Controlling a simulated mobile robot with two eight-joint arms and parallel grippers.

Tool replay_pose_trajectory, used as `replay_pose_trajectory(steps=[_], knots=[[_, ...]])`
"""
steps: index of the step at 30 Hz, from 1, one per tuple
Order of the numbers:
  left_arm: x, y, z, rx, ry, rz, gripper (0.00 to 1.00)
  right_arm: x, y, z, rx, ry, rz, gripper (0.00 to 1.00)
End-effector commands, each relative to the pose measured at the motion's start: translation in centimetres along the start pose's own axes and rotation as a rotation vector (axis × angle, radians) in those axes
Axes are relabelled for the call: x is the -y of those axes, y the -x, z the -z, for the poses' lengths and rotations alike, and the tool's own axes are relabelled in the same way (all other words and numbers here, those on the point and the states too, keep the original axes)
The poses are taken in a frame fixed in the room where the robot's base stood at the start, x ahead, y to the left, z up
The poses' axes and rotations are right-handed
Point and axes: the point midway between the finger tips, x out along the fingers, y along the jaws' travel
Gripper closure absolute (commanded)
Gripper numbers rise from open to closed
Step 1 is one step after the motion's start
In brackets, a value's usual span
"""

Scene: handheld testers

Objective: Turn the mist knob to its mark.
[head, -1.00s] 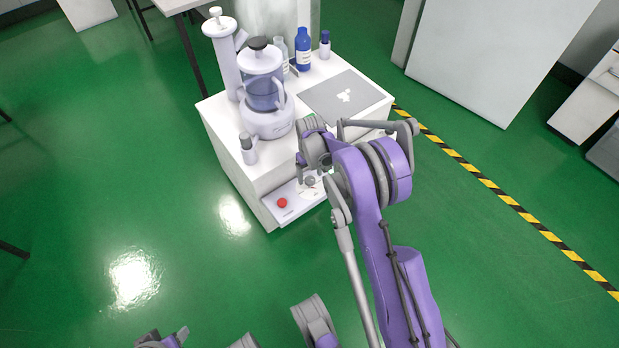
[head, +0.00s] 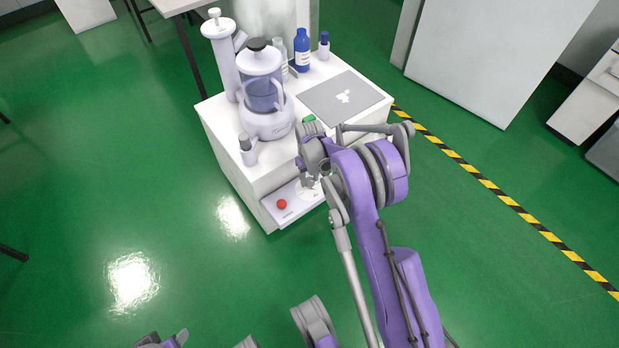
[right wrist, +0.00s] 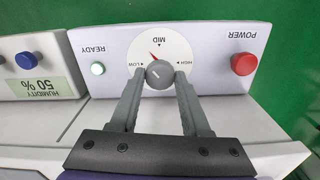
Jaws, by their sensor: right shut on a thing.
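The mist knob (right wrist: 159,73) is a round dark grey knob on a white dial (right wrist: 177,48) marked LOW, MID and HIGH. A short red mark (right wrist: 153,56) shows on the dial between LOW and MID. A pale line on the knob's face slants toward the upper left; its exact angle is hard to tell. My right gripper (right wrist: 159,80) is shut on the knob, one finger on each side. In the head view my right gripper (head: 311,182) is over the sloped front panel (head: 290,212), and my wrist hides most of the dial.
A red POWER button (right wrist: 243,64) and a lit READY lamp (right wrist: 97,69) flank the dial. A blue knob (right wrist: 25,61) and a humidity label (right wrist: 49,88) are on the neighbouring unit. A clear-jar device (head: 266,122), bottles (head: 303,52) and a grey mat (head: 325,101) stand on the white bench.

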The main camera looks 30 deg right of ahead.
Motion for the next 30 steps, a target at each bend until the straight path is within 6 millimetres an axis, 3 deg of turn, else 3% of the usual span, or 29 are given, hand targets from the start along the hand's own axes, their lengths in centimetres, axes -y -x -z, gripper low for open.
replay_pose_trajectory(steps=[11,30], knots=[[0.0,0.2,0.1,0.0,0.0,0.0,0.5,0.0,0.0,0.0,0.0,0.09,0.0,1.0],[0.0,1.2,0.2,-0.001,0.0,0.0,0.5,0.0,0.0,0.0,0.0,0.632,0.0,1.0]])
